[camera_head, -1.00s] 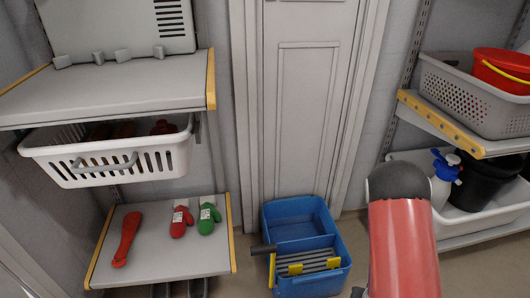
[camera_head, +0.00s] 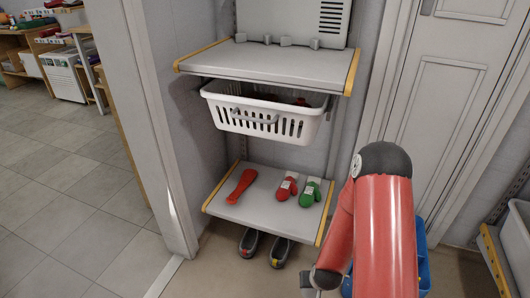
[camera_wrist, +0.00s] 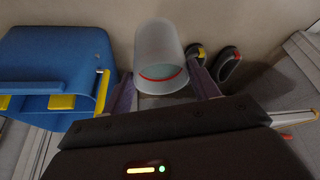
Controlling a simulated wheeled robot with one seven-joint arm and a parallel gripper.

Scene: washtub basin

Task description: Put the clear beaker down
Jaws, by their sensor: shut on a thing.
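The clear beaker (camera_wrist: 160,48) shows in the wrist view as a translucent, whitish cup with a red line across it. My gripper (camera_wrist: 164,90) is shut on it, with one purplish finger at each side. What lies directly under the beaker is hard to judge, but floor shows behind it. In the head view, my red arm fills the lower right, and I cannot make out the beaker there.
A shelf unit holds a white basket (camera_head: 262,122), a red item (camera_head: 241,184), a red mitt (camera_head: 287,188) and a green mitt (camera_head: 310,193). Dark shoes (camera_head: 281,252) stand below. Open floor (camera_head: 65,190) lies left.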

